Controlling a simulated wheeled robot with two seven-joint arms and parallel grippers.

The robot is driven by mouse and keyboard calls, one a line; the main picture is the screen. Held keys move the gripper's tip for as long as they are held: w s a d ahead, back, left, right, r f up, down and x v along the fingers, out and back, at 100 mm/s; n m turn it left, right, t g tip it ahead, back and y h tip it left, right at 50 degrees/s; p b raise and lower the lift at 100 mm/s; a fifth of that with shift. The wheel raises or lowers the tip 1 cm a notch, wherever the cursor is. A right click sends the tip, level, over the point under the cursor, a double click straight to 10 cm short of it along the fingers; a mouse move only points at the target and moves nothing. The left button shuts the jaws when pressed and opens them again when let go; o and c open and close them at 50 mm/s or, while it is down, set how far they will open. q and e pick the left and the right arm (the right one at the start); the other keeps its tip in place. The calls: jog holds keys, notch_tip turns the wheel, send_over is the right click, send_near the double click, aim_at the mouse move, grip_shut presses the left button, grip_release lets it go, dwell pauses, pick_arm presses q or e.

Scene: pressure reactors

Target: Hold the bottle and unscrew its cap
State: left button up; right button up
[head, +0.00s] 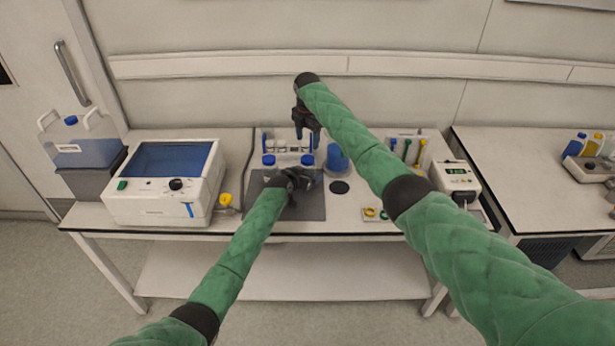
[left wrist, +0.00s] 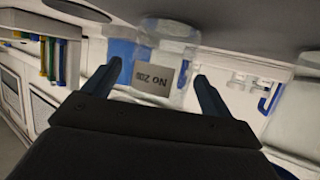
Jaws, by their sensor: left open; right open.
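Two blue-capped bottles stand on the dark mat (head: 310,208) at the middle of the bench. The left cap (head: 268,159) and the right cap (head: 307,160) show in the head view. My left gripper (head: 305,182) is open, low in front of the right-hand bottle and hiding much of its body. In the left wrist view, a clear bottle with a grey "No 20…" label (left wrist: 157,78) appears between the open fingers; contact cannot be told. My right gripper (head: 307,134) is open, above and behind the right cap, apart from it.
A blue container (head: 338,158) stands just right of the bottles. A white device with a blue window (head: 165,185) is at the left, a small display unit (head: 455,178) at the right. A rack (head: 408,150) holds coloured tubes. Yellow rings (head: 371,212) lie at the front.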

pick_arm(q)
jog(key=shift+w+d+f, duration=0.15)
jog(key=shift+w+d, duration=0.05)
jog(key=shift+w, duration=0.1)
